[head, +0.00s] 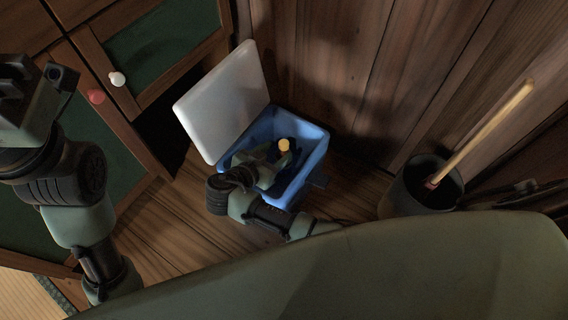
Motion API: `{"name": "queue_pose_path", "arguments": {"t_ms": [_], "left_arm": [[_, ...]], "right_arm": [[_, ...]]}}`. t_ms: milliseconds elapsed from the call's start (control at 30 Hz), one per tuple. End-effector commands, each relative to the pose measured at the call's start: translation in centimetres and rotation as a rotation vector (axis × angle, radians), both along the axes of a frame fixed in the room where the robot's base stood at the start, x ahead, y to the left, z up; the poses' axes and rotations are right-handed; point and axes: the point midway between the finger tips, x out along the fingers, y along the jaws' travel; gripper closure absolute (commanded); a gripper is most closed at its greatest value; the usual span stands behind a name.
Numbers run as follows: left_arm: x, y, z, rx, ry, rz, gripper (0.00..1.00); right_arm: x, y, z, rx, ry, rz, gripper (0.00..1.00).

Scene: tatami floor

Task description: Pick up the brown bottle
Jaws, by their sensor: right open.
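A blue cooler box (313,146) stands open on the wooden floor, its white lid (226,98) tipped back to the left. Inside it is a dark bottle with a yellow cap (284,145); its body is mostly in shadow and behind my gripper, so I cannot clearly tell its brown colour. My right gripper (284,159) is open inside the box, its fingers close by the capped bottle. I cannot tell whether they touch it. My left gripper (22,92) is raised at the left edge, partly cut off, away from the box.
A wooden cabinet with green panels (160,45) and red and white knobs stands at the left. A plank wall (335,60) rises behind the box. A dark bucket (408,188) with a wooden stick stands at the right. Some bare floor (170,222) lies left of the box.

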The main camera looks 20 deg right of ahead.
Motion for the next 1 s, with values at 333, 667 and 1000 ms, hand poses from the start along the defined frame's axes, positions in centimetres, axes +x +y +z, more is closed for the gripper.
{"name": "queue_pose_path", "arguments": {"t_ms": [333,667,1000], "left_arm": [[-1.2,-0.2,0.7,0.005,-0.059,0.004,0.64],[-1.1,-0.2,0.7,0.005,-0.058,0.004,0.64],[-1.1,-0.2,0.7,0.005,-0.057,0.003,0.64]], "right_arm": [[1.8,-2.1,-1.6,0.000,0.002,0.001,0.47],[1.8,-2.1,-1.6,0.000,0.003,0.001,0.94],[1.7,-2.1,-1.6,0.000,0.004,0.001,1.00]]}}
